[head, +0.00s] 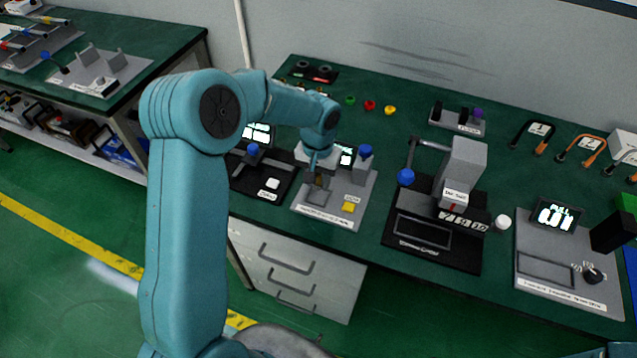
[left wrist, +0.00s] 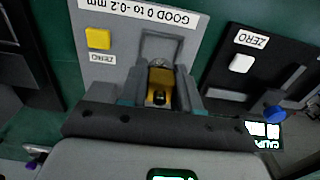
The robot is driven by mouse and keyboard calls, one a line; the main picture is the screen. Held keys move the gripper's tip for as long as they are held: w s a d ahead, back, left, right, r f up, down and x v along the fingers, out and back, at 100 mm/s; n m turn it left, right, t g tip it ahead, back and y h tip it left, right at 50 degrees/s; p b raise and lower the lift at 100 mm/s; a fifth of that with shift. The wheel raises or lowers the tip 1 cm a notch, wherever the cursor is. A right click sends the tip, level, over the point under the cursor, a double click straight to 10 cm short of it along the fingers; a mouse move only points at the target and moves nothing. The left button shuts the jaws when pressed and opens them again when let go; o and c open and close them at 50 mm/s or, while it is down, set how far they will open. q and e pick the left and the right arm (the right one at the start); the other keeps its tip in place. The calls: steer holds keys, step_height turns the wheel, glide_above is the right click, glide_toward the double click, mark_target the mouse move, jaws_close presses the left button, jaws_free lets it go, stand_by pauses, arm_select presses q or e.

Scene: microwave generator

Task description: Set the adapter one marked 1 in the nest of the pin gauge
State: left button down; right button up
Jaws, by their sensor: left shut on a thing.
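The pin gauge (head: 362,190) is a grey plate with a yellow button, a small screen and a blue-topped post at its back. In the left wrist view its plate (left wrist: 122,68) carries a label reading "GOOD 0 to -0.2 mm". The nest, a square outlined recess (left wrist: 176,33), lies just beyond my fingertips. My left gripper (head: 318,181) points down over the plate. It is shut on a brass-coloured adapter (left wrist: 160,76) with a dark round opening. I cannot make out a number on it, nor whether it touches the plate. My right gripper is not in view.
A black gauge with a ZERO button (left wrist: 241,63) stands close beside the plate. A black-based press (head: 462,180) with a blue-knobbed lever stands to the right. Small coloured caps (head: 370,105) and cable holders lie at the back. Green bench shows between the fixtures.

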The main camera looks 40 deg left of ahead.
mark_target(318, 189)
arm_select(q)
step_height(318, 189, down, 3)
steer(key=shift+a+r, duration=0.1)
steer(key=shift+s, duration=0.1)
steer(key=shift+f, duration=0.4)
steer(key=shift+f+b, duration=0.35)
steer(key=shift+b, duration=0.25)
steer(key=shift+r, duration=0.1)
steer(key=c, duration=0.8)
jaws_free()
steer(key=shift+c, duration=0.2)
steer(key=shift+o, duration=0.2)
